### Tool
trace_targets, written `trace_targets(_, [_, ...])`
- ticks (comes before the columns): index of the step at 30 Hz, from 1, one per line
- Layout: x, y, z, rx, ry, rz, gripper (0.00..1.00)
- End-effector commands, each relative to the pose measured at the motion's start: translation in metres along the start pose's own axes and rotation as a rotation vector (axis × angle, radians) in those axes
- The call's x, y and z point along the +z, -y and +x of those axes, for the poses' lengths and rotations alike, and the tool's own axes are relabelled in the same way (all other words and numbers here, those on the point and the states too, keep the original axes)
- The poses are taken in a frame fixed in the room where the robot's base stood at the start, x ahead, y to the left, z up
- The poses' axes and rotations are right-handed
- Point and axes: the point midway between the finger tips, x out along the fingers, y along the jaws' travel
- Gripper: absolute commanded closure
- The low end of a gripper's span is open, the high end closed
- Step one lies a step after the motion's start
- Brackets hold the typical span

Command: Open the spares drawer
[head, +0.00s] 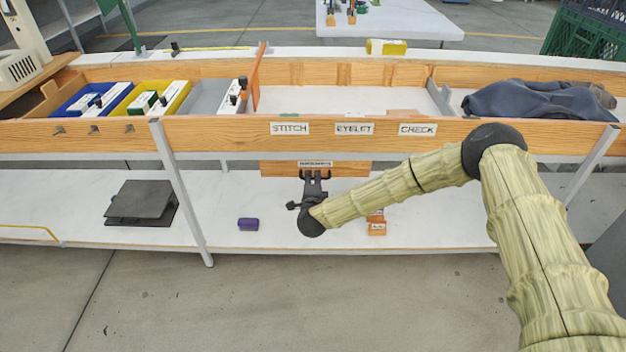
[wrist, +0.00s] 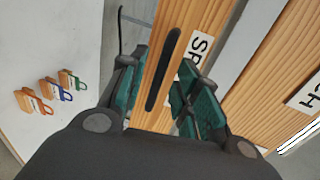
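The spares drawer (head: 350,169) is a wooden front below the bench's front rail, with a white label on it. No open inside shows in the head view. In the wrist view the drawer front (wrist: 172,42) has a long dark slot (wrist: 163,70) and a label starting "SP", partly hidden by a finger. My gripper (head: 315,176) is in front of the drawer, near its label. In the wrist view my gripper (wrist: 163,92) is open, its teal finger pads on either side of the slot. Nothing is held between them. I cannot tell whether the pads touch the wood.
The bench rail (head: 230,131) with STITCH, EYELET and CHECK labels runs above the drawer. A metal leg (head: 181,190) stands left of the drawer.

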Motion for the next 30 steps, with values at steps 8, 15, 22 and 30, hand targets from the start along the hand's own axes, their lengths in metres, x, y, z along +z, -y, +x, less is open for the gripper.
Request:
trace_targets(8, [0.0,-0.001,0.02,0.0,0.0,0.0,0.68])
trace_targets(15, [0.0,0.0,0.021,0.0,0.0,0.0,0.68])
trace_targets(22, [0.0,0.0,0.021,0.0,0.0,0.0,0.99])
trace_targets(30, [0.0,-0.001,0.02,0.001,0.001,-0.001,1.0])
